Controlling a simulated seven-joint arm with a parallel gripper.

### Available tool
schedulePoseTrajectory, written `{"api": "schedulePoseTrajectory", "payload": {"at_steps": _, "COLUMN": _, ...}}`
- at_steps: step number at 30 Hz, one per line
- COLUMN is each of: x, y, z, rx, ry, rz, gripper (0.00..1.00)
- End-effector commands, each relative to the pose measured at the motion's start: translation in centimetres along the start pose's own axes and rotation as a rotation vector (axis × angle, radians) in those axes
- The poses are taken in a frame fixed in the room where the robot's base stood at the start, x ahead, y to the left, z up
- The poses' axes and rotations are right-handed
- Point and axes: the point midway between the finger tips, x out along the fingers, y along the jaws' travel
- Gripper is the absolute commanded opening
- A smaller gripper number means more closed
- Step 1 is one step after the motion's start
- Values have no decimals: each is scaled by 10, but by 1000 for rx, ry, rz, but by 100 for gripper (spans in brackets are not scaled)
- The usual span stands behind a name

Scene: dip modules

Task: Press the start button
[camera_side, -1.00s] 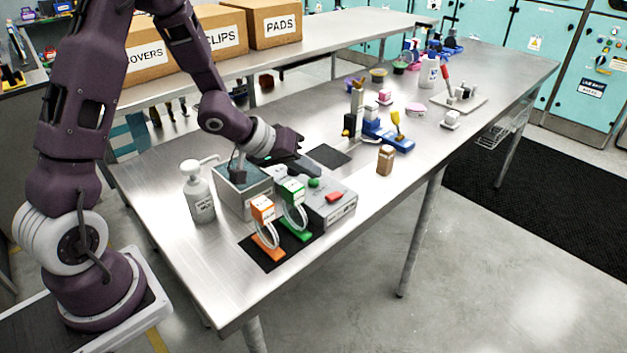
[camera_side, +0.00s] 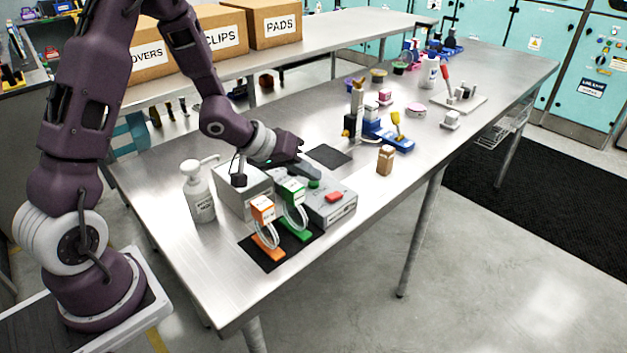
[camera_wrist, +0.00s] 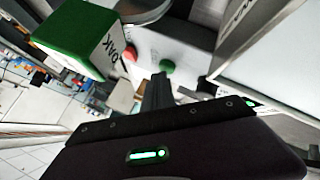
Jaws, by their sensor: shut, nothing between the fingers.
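The grey control box (camera_side: 330,210) stands on the steel table with a green button (camera_side: 314,184) and a red button (camera_side: 334,197) on top. I cannot tell whether the fingertips touch the green button. No button label is readable.
A metal box (camera_side: 243,188) stands left of the control box, with a white pump bottle (camera_side: 200,195) beside it. Orange (camera_side: 263,212) and green (camera_side: 292,192) tagged holders stand on a black mat in front.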

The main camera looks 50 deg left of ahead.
Motion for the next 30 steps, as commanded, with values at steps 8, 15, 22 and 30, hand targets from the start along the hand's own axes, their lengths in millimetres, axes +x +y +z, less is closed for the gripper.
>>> {"api": "schedulePoseTrajectory", "payload": {"at_steps": 8, "x": -4, "y": 3, "z": -3, "rx": -1, "ry": -2, "rz": 1, "gripper": 0}}
{"api": "schedulePoseTrajectory", "payload": {"at_steps": 15, "x": -12, "y": 8, "z": -8, "rx": 0, "ry": -1, "rz": -1, "gripper": 0}}
{"api": "schedulePoseTrajectory", "payload": {"at_steps": 22, "x": -13, "y": 9, "z": -8, "rx": 0, "ry": -1, "rz": 0, "gripper": 0}}
{"api": "schedulePoseTrajectory", "payload": {"at_steps": 30, "x": -31, "y": 22, "z": -23, "rx": 3, "ry": 4, "rz": 1, "gripper": 0}}
